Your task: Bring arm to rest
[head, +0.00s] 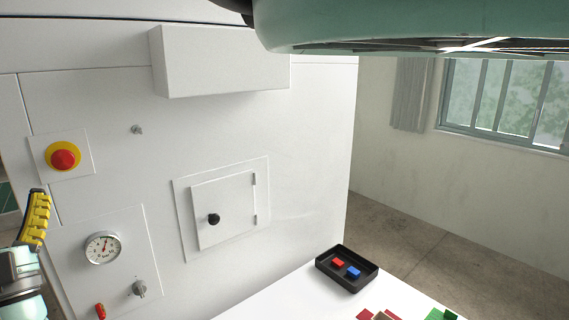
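At the lower left edge of the head view is what looks like part of my gripper (35,218), a black and yellow ribbed piece above a grey and pale green body. It is cut off by the picture edge. Only one finger-like piece shows, so I cannot tell whether it is open or shut, or whether it holds anything. It appears in front of the white machine panel (95,190), left of the round gauge (103,247). A large green part of my own body crosses the top of the view.
The panel carries a red and yellow stop button (63,156), a small door (224,209) with a black knob, a grey knob (139,289) and a protruding white box (222,62). A black tray (362,285) with red and blue blocks stands on a white table (285,300). Floor is clear at right.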

